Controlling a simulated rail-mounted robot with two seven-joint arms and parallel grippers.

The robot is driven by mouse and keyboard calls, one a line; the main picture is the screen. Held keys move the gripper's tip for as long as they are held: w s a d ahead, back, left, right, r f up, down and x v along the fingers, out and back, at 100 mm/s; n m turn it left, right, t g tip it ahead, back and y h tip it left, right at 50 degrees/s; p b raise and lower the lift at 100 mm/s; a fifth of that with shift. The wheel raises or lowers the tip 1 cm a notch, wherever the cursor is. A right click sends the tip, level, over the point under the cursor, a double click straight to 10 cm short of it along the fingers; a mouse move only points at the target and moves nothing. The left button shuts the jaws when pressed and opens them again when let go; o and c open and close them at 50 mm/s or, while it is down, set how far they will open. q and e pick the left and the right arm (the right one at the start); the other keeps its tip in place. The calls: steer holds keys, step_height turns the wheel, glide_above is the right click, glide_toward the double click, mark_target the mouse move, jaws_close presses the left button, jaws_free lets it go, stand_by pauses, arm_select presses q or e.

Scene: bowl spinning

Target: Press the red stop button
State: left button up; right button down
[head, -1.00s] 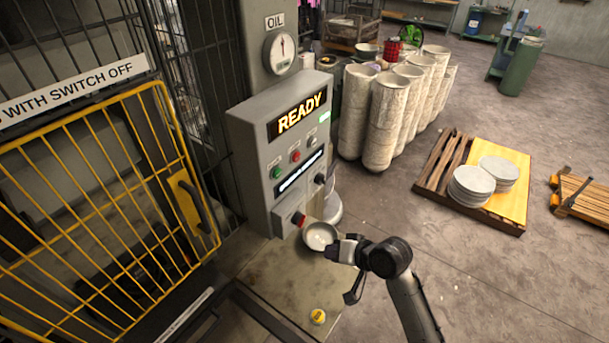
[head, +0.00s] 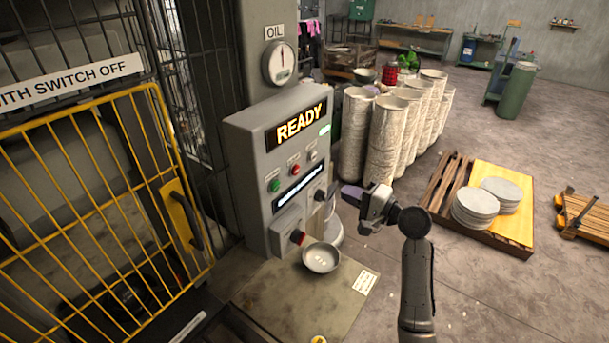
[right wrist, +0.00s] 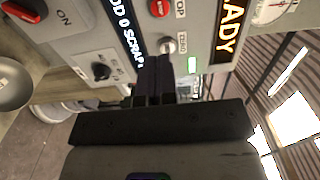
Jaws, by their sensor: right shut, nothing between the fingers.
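The red stop button (head: 295,170) sits on the front of a grey control panel (head: 250,150), between a green button (head: 274,186) and a pale button (head: 312,156). In the right wrist view the red button (right wrist: 160,8) shows at the top edge, with part of its label readable. My right gripper (head: 345,192) is shut and empty, to the right of the panel and lower than the button. In the right wrist view its dark fingertips (right wrist: 155,65) lie in front of the panel, below the pale button in the picture; I see no contact with the red button. My left gripper is not in view.
A display reading READY (head: 301,124) is above the buttons. A black knob (head: 320,195) and a red switch (head: 297,237) project from the panel. A metal bowl (head: 321,258) is below the switch. A yellow mesh gate (head: 100,190) stands left; tall pale cylinders (head: 390,135) stand behind.

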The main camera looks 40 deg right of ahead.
mark_target(297, 171)
steer(key=p+x, duration=0.3)
steer(key=x, duration=1)
steer(key=shift+w, duration=0.1)
steer(key=shift+w+a+f, duration=0.1)
steer(key=shift+w+a, duration=0.05)
steer(key=shift+w, duration=0.15)
